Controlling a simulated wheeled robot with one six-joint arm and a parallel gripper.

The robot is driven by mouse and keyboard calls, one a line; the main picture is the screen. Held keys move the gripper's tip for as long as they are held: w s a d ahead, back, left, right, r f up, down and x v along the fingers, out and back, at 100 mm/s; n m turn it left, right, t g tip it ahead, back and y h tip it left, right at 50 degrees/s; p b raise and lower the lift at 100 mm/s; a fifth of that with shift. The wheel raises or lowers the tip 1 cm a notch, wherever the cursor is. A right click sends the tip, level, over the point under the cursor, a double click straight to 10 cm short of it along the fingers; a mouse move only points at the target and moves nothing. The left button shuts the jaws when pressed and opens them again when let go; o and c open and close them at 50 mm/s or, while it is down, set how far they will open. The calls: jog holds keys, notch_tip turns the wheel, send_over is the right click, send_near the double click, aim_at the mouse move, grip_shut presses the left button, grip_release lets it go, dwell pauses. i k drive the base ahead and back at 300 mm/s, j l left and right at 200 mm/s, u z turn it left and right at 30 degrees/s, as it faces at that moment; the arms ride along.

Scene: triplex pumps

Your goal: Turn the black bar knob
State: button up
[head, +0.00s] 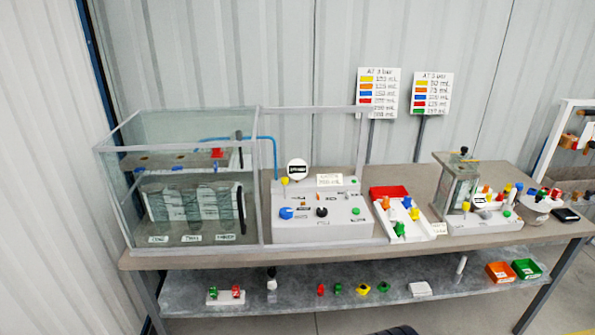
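The black bar knob (321,212) sits on the sloped front of a white console (318,232) on the table, near the middle of the view. It is small here, and I cannot tell exactly which way its bar points. A blue knob (287,213) is to its left and a green knob (356,211) to its right on the same panel. A round black-and-white gauge (297,169) and a yellow knob (284,181) are above, at the console's back left. My gripper is not in view.
A glass tank (125,180) stands left of the console, with a clear framed panel edge beside it. A red-and-white tray (388,192) of coloured parts and a second white unit (487,222) are to the right. The lower shelf (300,301) holds small parts and bins.

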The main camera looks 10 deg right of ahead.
aim_at(321, 211)
jog(key=i+l+z, duration=0.2)
jog(key=i, duration=0.95)
jog(key=k+j, duration=0.05)
jog(key=j, duration=0.05)
